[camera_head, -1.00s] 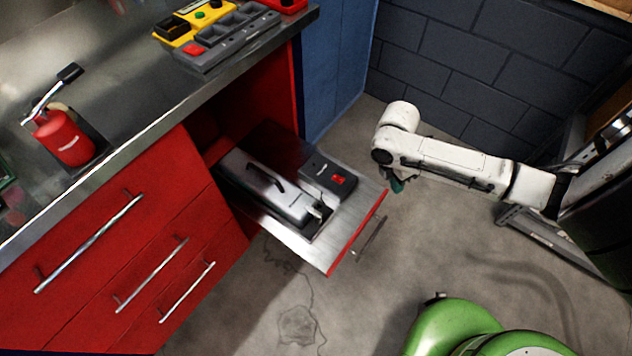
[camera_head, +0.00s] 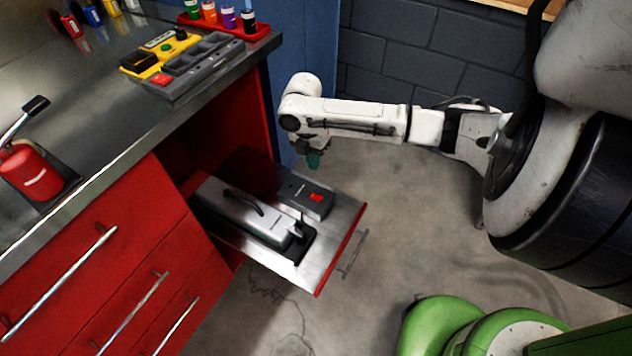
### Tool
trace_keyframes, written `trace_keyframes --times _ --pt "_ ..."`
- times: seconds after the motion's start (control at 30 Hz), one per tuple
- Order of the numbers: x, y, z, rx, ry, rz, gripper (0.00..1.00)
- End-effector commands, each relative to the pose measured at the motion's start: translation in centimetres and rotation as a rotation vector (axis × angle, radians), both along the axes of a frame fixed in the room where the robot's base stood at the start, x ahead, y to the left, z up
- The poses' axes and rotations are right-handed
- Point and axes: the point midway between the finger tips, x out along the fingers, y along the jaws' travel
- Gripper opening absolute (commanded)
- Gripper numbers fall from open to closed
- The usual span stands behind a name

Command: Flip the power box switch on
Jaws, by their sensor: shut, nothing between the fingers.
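A dark box with a red rocker switch (camera_head: 316,197), which looks like the power box (camera_head: 296,186), sits in the pulled-out drawer (camera_head: 335,250) beside a long silver machine (camera_head: 245,212). I cannot tell the switch's position. My gripper (camera_head: 313,162) points down, with teal fingertips, shut and empty. In the picture it lies just above the far right end of the dark box, apart from the switch. Its height over the drawer is hard to judge.
The red cabinet (camera_head: 100,240) carries a metal worktop with a grey tray with a red part (camera_head: 195,68), a red bottle tray (camera_head: 235,35) and a red canister (camera_head: 30,170). A blue panel (camera_head: 300,60) stands behind the drawer. Grey floor (camera_head: 400,230) is open to the right.

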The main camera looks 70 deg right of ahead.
Motion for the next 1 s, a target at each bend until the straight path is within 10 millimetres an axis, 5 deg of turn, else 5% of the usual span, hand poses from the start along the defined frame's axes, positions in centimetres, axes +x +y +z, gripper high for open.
trace_keyframes --times 0.6,1.0 --pt "-1.3 0.4 -10.9 0.002 0.003 -0.002 0.00" --pt "-1.7 0.4 -13.6 0.000 0.001 -0.001 0.00"
